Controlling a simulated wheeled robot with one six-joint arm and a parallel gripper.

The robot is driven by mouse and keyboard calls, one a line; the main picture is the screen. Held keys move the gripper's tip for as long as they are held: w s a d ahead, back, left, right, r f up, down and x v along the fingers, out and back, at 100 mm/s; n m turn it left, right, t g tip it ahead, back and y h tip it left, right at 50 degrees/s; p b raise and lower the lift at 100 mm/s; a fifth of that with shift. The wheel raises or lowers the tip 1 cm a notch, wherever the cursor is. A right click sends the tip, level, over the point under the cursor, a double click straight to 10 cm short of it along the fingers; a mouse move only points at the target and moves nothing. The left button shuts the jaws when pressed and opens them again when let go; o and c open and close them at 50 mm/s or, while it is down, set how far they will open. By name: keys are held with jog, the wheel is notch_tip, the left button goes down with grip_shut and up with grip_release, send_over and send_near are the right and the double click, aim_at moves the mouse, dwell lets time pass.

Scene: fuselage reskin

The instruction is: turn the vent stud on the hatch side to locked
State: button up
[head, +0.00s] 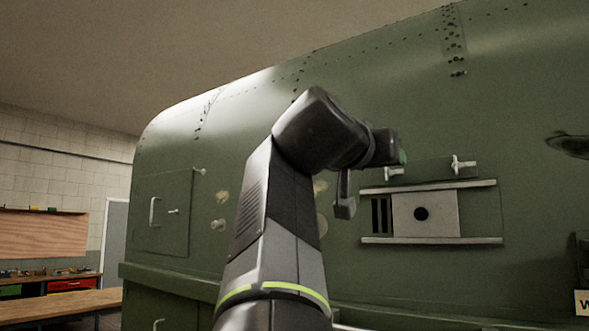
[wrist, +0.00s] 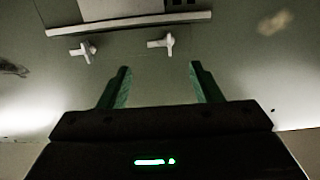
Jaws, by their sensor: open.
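The vent (head: 425,214) on the green fuselage has a pale plate with a black round spot between two rails. Two pale studs sit above it in the head view. The hatch-side stud (head: 393,172) is the left one, partly hidden by my gripper (head: 402,157); the other stud (head: 463,165) is clear. In the wrist view the picture is inverted, so the hatch-side stud (wrist: 160,42) is the right one. My gripper (wrist: 158,68) is open and empty, its green fingers either side of that stud's line, apart from it in the picture. I cannot tell the stud's lock state.
The hatch (head: 165,212) with its handle is at the left of the fuselage. A bench (head: 50,305) stands far left. Tan patches (head: 320,187) mark the skin between hatch and vent.

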aim_at(394, 171)
jog(key=p+x, duration=0.2)
jog(key=x, duration=0.5)
jog(key=shift+w+d, duration=0.2)
jog(key=shift+w, duration=0.1)
jog(key=c, duration=1)
